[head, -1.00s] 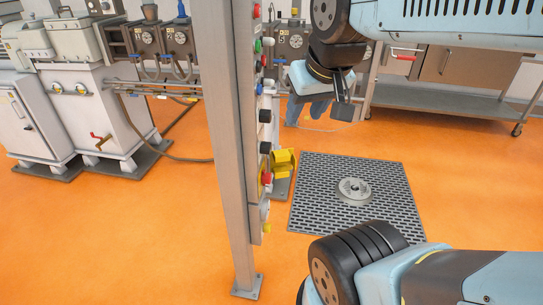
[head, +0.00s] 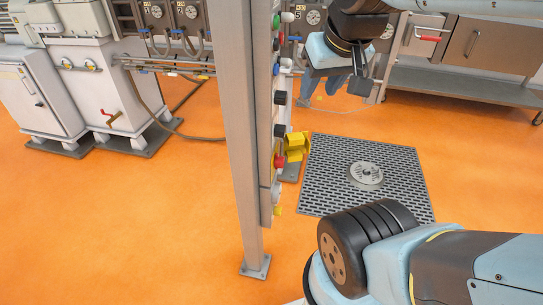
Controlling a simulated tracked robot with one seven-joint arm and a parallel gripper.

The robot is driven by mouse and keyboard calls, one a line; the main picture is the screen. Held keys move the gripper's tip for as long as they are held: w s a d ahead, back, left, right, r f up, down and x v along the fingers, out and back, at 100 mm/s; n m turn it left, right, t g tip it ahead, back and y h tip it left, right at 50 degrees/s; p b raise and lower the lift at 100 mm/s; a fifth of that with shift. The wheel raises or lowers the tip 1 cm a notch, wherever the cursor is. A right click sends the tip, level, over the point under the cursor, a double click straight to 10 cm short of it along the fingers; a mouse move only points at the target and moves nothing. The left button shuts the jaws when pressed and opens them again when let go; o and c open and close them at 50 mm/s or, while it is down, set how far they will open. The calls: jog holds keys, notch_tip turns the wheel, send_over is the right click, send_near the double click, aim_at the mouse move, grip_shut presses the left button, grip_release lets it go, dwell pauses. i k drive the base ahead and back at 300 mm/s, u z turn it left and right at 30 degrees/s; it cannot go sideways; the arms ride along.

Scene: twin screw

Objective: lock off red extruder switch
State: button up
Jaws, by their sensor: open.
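The control panel (head: 266,190) is seen almost edge-on along the grey post, with buttons and knobs facing right. A red switch knob (head: 279,162) sits low on it, with a yellow hinged cover or lock-off piece (head: 296,146) standing out beside it. Another red button (head: 277,44) is near the top; I cannot tell which is the extruder switch by label. My gripper (head: 372,88) is at the upper right, open, fingers pointing down. It is right of the panel and above the yellow piece, apart from both. Nothing shows between its fingers.
The grey post (head: 243,150) stands on a floor plate just left of the panel. A floor grate with a round drain cover (head: 366,174) lies to the right. White machines (head: 100,90) stand at left, a steel bench (head: 450,85) at back right. Orange floor is open in front.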

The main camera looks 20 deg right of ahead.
aim_at(279, 161)
jog(key=u, duration=0.05)
jog(key=k, duration=0.6)
jog(key=u, duration=0.75)
jog(key=k, duration=0.95)
jog(key=z, duration=0.7)
jog(key=i, duration=1)
jog(key=u, duration=0.05)
